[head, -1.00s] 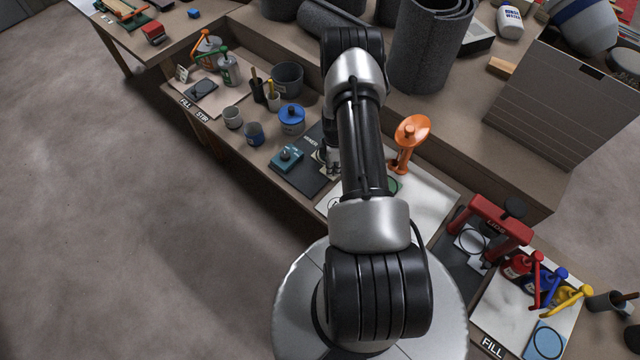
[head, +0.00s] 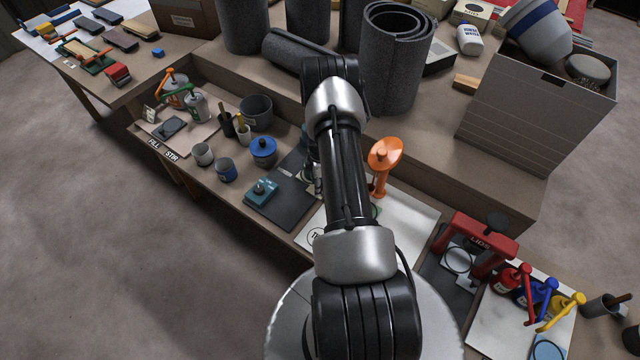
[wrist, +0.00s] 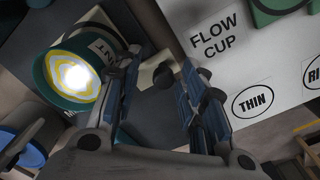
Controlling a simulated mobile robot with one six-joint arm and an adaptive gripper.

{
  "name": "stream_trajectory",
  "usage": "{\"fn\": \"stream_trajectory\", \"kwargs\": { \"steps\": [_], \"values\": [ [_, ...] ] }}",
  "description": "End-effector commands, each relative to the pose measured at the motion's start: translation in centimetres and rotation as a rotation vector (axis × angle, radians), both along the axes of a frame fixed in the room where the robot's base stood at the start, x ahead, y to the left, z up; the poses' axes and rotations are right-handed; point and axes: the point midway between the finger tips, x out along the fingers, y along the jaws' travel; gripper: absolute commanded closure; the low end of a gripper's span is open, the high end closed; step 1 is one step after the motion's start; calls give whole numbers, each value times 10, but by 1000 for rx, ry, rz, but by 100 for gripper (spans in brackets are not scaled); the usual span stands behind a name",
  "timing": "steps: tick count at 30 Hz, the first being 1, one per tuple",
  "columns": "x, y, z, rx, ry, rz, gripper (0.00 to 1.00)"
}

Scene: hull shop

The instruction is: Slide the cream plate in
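My gripper (wrist: 160,85) shows in the wrist view with its two fingers apart. It is mostly hidden behind my arm in the head view. A pale, plate-like piece (wrist: 150,66) with a dark knob beside it lies partly hidden beyond the fingertips; I cannot tell for certain whether it is the cream plate. In the head view a teal device (head: 261,192) stands on a dark mat (head: 287,211). I see nothing clearly held between the fingers.
A white board marked "FLOW CUP" and "THIN" (wrist: 248,62) lies right of the fingers. In the head view a blue-lidded pot (head: 263,151), an orange stand (head: 384,168) and a red press (head: 478,235) stand nearby.

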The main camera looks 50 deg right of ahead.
Motion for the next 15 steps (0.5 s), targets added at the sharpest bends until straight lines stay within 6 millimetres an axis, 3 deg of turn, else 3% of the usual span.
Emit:
{"fn": "stream_trajectory", "kwargs": {
  "steps": [9,15],
  "values": [
    [0,2,2,3,2,0,61],
    [0,1,30,0,0,0,61]
  ]
}}
